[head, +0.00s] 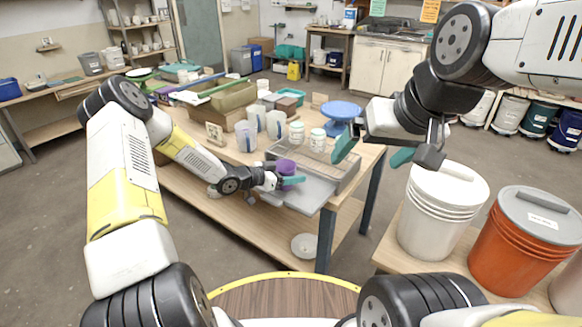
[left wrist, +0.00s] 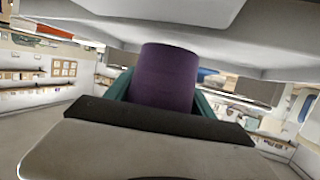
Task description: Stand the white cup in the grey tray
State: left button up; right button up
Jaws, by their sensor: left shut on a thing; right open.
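My left gripper (head: 289,180) is shut on a purple cup-like thing (head: 285,168) at the front edge of the work table. In the left wrist view this purple thing (left wrist: 165,78) stands between the teal fingers. The grey tray (head: 312,197) lies just beside and below it, at the table's front right corner; whether they touch is unclear. Several pale cups (head: 275,125) stand behind the tray; I cannot tell which is the white cup. My right gripper (head: 373,153) is open and empty, in the air right of the tray.
Two lidded jars (head: 318,140) and a blue turntable (head: 341,111) stand behind the tray. A white bucket (head: 437,215) and an orange bucket (head: 520,245) stand at the right. A white bowl (head: 304,246) sits on the table's lower shelf. Boxes crowd the table's far left.

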pick_arm(q)
jog(key=shift+f, duration=0.9)
jog(key=shift+f, duration=0.1)
jog(key=o, duration=1.7)
jog(key=shift+c, duration=0.2)
